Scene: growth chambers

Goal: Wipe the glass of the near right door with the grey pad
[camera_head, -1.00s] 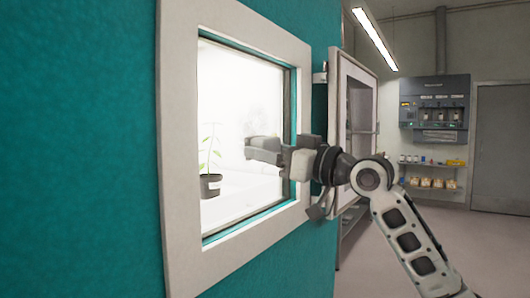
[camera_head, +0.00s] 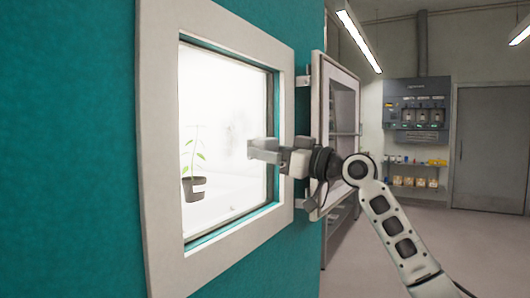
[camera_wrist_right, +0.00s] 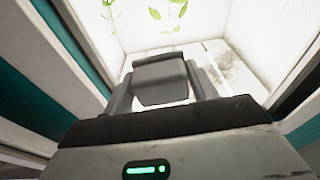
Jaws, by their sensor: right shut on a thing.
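My right gripper (camera_head: 262,150) is shut on the grey pad (camera_wrist_right: 160,80), which it holds out in front of the white-framed, brightly lit window (camera_head: 145,150) in the teal wall. The pad also shows at the gripper's tip in the head view (camera_head: 258,156). I cannot tell whether the pad touches glass. A grey speckled smudge (camera_wrist_right: 230,65) shows to the right of the pad in the wrist view. A pale-framed door with a pane (camera_head: 343,110) stands swung out on hinges at the window's right, behind my gripper. My left gripper is not in view.
A dark pot with a green plant (camera_head: 190,188) stands behind the window opening, left of my gripper. A grey wall unit (camera_head: 417,112), a shelf with small items (camera_head: 418,181) and a grey door (camera_head: 490,148) are far back right. The floor there is clear.

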